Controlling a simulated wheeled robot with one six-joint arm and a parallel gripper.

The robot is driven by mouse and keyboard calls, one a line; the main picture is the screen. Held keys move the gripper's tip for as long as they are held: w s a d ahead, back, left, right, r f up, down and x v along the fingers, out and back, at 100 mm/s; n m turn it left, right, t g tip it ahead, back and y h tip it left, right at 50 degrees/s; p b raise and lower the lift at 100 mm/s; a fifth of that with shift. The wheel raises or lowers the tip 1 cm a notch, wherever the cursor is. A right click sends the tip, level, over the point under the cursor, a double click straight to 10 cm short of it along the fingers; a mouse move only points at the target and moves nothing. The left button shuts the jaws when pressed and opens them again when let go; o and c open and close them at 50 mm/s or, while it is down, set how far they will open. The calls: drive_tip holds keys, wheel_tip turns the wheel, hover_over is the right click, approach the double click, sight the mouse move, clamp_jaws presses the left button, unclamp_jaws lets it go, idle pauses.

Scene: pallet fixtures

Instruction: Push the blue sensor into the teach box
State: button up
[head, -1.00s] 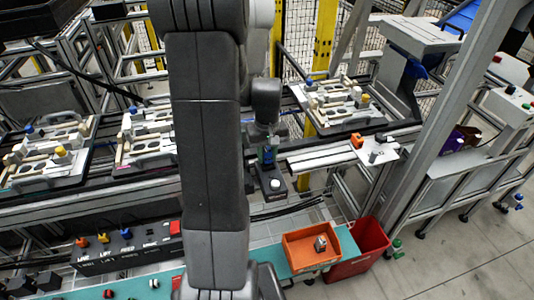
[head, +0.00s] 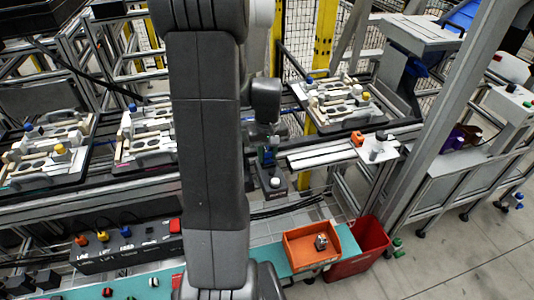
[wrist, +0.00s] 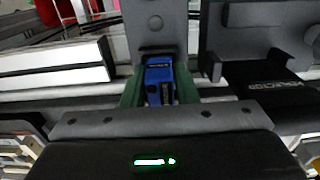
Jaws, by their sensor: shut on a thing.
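The blue sensor (wrist: 159,82) is between the two green fingers of my gripper (wrist: 160,92) in the wrist view, and the gripper is shut on it. A dark grey block (wrist: 154,28) with a round feature and a slot stands just beyond the sensor; I take it for the teach box. I cannot tell whether sensor and block touch. In the head view my gripper (head: 267,156) points down just above a dark box with a white button (head: 274,182), probably the same block. The sensor is small and mostly hidden there.
A white-topped rail (wrist: 58,64) is left of the gripper and a dark lettered fixture (wrist: 272,82) is right. Pallets with fixtures (head: 343,108) line the conveyor. An orange bin (head: 301,258) and a switch panel (head: 118,256) stand in front. My arm hides the centre.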

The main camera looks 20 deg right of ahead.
sight(265, 149)
drive_tip(key=o, duration=0.7)
drive_tip(key=shift+f, duration=0.15)
drive_tip(key=shift+c, duration=0.2)
drive_tip(key=o, duration=0.4)
drive_tip(key=shift+a, duration=0.3)
drive_tip(key=shift+d, duration=0.15)
wheel_tip(265, 149, up, 14)
wheel_tip(265, 149, down, 14)
drive_tip(key=shift+d+r, duration=0.1)
drive_tip(key=shift+d, duration=0.05)
drive_tip(key=shift+r, duration=0.1)
